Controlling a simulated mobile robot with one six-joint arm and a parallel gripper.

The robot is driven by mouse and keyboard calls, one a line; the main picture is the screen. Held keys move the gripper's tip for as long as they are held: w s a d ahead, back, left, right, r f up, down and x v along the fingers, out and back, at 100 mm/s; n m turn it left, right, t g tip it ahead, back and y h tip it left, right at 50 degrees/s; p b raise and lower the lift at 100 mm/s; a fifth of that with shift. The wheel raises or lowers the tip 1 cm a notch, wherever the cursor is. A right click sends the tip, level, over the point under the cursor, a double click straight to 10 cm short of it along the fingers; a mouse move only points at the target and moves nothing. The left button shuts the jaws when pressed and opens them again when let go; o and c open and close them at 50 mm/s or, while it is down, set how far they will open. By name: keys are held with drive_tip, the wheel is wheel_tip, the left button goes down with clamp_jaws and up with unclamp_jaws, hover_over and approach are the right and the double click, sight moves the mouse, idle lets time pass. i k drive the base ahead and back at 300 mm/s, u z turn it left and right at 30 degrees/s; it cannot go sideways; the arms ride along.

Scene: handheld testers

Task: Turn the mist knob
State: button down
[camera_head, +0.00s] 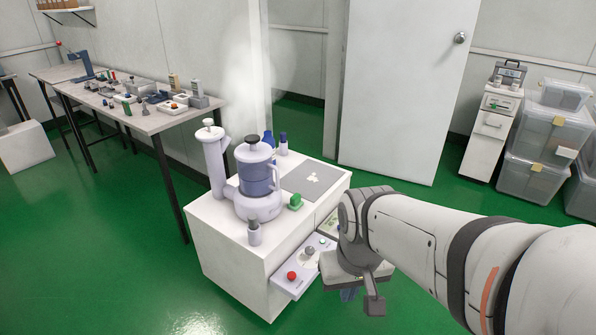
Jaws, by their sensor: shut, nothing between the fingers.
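A grey knob (309,252) sits on a pale control panel (299,283) that sticks out from the front of a white cabinet (232,257). The panel also has a red button (291,275) and a small green light (322,241). On the cabinet stands a white device with a blue tank (258,178), and pale mist (270,75) hangs above it. My gripper (374,305) is to the right of the panel, pointing down, shut and empty. It appears apart from the knob. My wrist hides the panel's right end.
A long table (140,117) with small devices stands left. Clear bins (535,160) stand right. Green floor in front is free.

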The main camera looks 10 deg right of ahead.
sight(309, 251)
drive_tip(key=u, duration=1.85)
drive_tip(key=k, duration=1.1)
drive_tip(key=z, duration=0.9)
drive_tip(key=i, duration=1)
drive_tip(key=z, duration=0.1)
